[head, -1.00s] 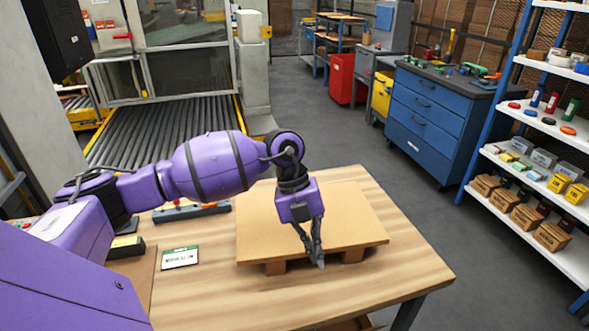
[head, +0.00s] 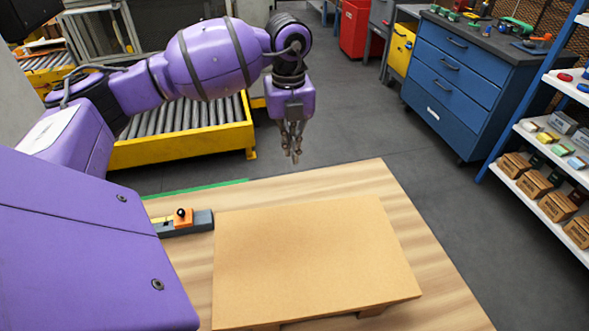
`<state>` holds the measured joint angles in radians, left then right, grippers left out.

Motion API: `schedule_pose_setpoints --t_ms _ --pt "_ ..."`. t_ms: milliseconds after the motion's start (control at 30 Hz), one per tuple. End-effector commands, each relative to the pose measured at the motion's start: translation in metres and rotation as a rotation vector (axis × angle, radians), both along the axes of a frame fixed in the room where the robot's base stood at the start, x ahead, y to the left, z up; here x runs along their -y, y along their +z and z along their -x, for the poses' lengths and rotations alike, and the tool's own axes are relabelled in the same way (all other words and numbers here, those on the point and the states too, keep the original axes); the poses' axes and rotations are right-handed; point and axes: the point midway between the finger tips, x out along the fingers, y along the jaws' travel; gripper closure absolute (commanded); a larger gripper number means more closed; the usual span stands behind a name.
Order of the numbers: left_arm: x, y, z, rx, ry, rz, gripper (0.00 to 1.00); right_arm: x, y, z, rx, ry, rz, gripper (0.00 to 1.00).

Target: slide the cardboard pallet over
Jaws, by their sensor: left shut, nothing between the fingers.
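The cardboard pallet (head: 310,260) is a flat tan board on short feet. It lies on the wooden table in the lower middle of the head view, and its near edge shows feet underneath. My left gripper (head: 292,155) points down with its fingers shut and nothing between them. In the picture it is above the far edge of the pallet, apart from it, around the table's far edge. My right gripper is not in view.
The wooden table (head: 408,228) has bare room right of the pallet. A grey block with an orange, black-knobbed part (head: 184,219) is close to the pallet's left edge. A yellow-framed roller conveyor (head: 195,146), blue drawer cabinet (head: 452,85) and shelf rack stand beyond.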

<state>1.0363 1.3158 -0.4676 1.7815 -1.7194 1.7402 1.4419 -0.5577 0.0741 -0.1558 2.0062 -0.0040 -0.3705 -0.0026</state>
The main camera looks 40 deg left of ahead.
Motion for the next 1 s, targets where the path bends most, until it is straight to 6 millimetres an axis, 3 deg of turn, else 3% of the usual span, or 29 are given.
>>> schedule_pose_setpoints --t_ms 233,600,800,1000 --pt "-0.001 -0.022 0.001 -0.004 0.003 -0.003 1.0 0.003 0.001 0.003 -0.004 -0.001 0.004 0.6" --pt "0.0 -0.099 0.001 -0.001 0.003 -0.001 1.0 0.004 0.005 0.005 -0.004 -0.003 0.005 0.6" --pt "0.02 -0.095 0.019 0.004 0.0 -0.003 1.0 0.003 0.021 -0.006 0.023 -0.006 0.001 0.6" --pt "0.028 -0.098 0.027 0.003 0.002 -0.003 1.0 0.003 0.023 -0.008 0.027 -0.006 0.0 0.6"
